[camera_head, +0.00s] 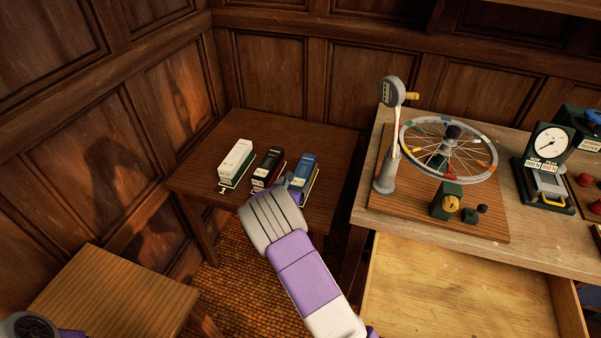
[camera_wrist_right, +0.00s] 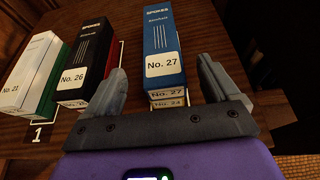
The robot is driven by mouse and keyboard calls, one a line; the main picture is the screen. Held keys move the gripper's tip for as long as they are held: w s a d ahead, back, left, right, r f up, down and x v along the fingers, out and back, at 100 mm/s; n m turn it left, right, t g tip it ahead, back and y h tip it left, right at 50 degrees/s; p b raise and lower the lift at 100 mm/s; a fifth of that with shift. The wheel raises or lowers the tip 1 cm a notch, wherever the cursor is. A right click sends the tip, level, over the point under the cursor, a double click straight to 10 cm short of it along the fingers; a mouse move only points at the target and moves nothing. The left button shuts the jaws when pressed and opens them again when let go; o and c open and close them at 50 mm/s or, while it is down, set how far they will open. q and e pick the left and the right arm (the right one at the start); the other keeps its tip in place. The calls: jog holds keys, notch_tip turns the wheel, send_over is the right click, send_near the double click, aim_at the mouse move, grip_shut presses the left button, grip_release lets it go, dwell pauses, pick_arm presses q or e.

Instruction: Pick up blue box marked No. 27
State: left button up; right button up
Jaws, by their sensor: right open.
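Below the No. 27 label, further pale labels show, one reading No. 27. In the head view the blue box (camera_head: 304,165) is at the right of a row, its near end partly hidden by my right gripper (camera_head: 292,184). My left gripper is not seen.
The black box No. 26 (camera_wrist_right: 93,58) and the white-and-green box No. 21 (camera_wrist_right: 32,72) stand left of it on the dark table (camera_head: 275,127). A workbench (camera_head: 455,245) with a spoked wheel (camera_head: 448,150) and an open drawer (camera_head: 460,300) is at the right. A panelled wall closes the back.

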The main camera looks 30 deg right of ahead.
aim_at(300, 177)
jog(key=shift+w+d+f, duration=0.1)
jog(key=shift+d+f, duration=0.15)
jog(key=shift+d, duration=0.1)
jog(key=b+x, duration=0.1)
jog(key=x, duration=0.5)
jog(key=shift+w+d+f+b, duration=0.1)
jog(key=shift+w+b, duration=0.1)
jog(key=shift+b, duration=0.15)
jog(key=c, duration=1.2)
